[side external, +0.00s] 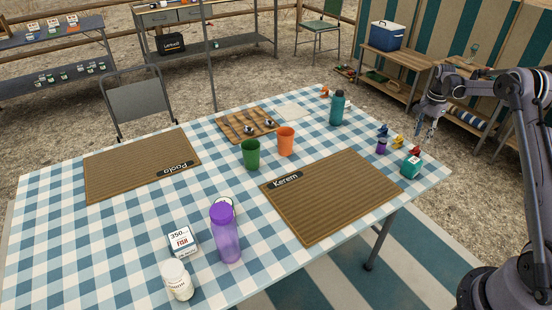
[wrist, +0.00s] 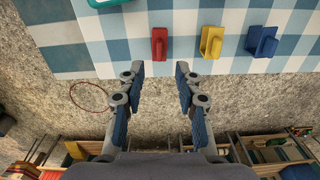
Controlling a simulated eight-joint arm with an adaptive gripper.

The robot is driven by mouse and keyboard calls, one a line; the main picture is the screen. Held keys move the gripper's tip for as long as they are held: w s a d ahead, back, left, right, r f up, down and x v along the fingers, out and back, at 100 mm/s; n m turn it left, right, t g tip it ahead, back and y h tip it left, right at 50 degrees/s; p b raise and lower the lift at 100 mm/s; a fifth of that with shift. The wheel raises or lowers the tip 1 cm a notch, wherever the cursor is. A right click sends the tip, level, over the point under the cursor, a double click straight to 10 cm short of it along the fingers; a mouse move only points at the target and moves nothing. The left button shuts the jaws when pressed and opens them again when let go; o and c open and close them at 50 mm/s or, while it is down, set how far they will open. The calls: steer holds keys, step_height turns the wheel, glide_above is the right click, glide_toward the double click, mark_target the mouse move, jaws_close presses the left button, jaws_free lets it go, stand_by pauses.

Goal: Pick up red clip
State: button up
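The red clip (wrist: 159,43) lies on the checkered tablecloth near the table edge, straight beyond my gripper's fingertips in the wrist view. In the side view the red clip (side external: 416,150) shows just behind the teal box, partly hidden by it. My gripper (wrist: 160,80) is open and empty, its two fingers spread on either side of the line to the red clip, touching nothing. In the side view my gripper (side external: 432,118) hangs above the table's right corner, close to the clips.
A yellow clip (wrist: 211,41) and a blue clip (wrist: 261,41) stand in a row right of the red one. The teal box (side external: 411,166) and a small purple object (side external: 381,147) are close by. A teal bottle (side external: 337,107) stands farther back. The Kerem mat (side external: 335,200) is clear.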

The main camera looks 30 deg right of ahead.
mark_target(417, 148)
steer(key=shift+a+f, duration=0.1)
steer(key=shift+f, duration=3.3)
steer(key=shift+s, duration=0.1)
steer(key=c, duration=0.7)
